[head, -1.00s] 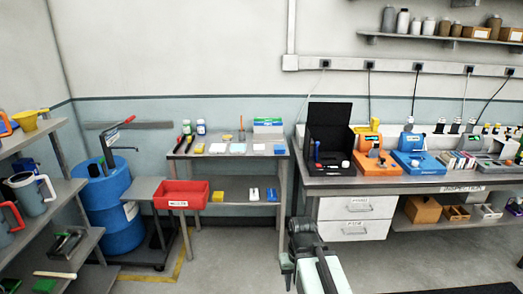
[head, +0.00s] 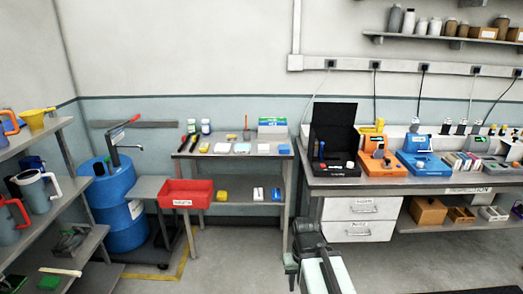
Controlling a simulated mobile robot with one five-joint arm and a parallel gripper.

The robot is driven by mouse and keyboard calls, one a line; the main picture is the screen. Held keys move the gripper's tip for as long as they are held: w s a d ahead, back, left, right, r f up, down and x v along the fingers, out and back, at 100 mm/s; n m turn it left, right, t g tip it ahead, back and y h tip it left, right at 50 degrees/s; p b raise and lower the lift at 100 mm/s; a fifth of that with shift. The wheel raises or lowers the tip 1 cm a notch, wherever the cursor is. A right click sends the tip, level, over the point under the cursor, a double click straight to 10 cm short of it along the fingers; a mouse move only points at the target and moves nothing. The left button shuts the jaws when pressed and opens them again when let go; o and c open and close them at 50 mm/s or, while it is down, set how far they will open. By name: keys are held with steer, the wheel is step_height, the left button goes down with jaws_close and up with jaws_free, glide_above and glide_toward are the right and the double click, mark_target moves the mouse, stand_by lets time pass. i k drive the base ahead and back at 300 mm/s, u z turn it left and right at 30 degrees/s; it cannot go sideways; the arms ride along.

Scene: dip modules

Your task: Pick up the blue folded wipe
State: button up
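A small flat blue piece (head: 283,150), which looks like the blue folded wipe, lies at the right end of a row on the grey bench top. Another small blue item (head: 276,194) is on the lower shelf of that bench, beside a white one (head: 258,194). Both are too small to tell their folds. My gripper (head: 291,264) is low in the picture, in front of the bench and apart from both blue pieces. Its fingers are not clear, so I cannot tell if it is open or shut.
A grey bench (head: 185,153) carries yellow, white and pale pieces, bottles and a green-white box (head: 272,125). A red bin (head: 187,192) stands at its front left. Blue drums (head: 122,215) are farther left. A counter (head: 400,183) with drawers is right. Floor ahead is clear.

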mark_target(283, 149)
steer(key=z, duration=0.1)
steer(key=i, duration=1.55)
steer(key=u, duration=0.5)
steer(key=i, duration=1.1)
steer(key=u, duration=0.6)
steer(key=k, duration=0.75)
steer(key=u, duration=0.2)
steer(key=i, duration=0.7)
steer(key=z, duration=0.25)
steer(key=k, duration=0.85)
steer(key=u, duration=0.15)
steer(key=i, duration=0.75)
